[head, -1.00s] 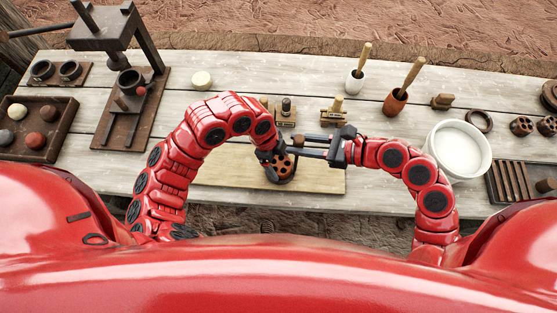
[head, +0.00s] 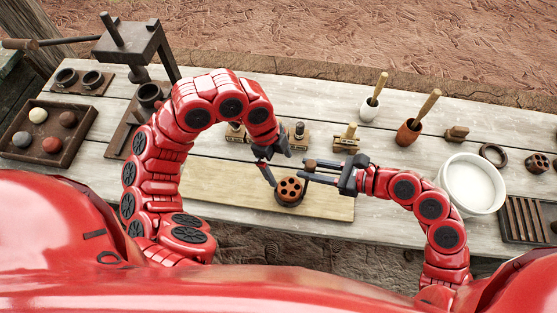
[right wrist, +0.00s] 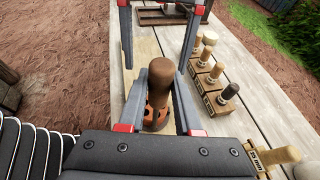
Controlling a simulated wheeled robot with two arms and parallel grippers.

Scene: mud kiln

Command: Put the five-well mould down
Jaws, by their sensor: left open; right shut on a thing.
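The five-well mould (head: 290,188) is a round reddish-brown piece with several dark holes facing up, in the middle of the head view. A brown round-topped handle (right wrist: 161,75) rises at it in the right wrist view. My right gripper (head: 302,172) is shut on the mould, with the handle between its fingers. My left gripper (head: 276,162) is open, its fingers apart, just left of and behind the mould. The mould shows over the pale board (head: 225,190); whether it touches the board I cannot tell.
Small wooden stamps (head: 346,140) stand behind the board. A white bowl (head: 472,185) and a slotted dark tray (head: 525,218) are at the right. A press (head: 135,45) and a tray of balls (head: 75,150) are at the left. The pale board is mostly bare.

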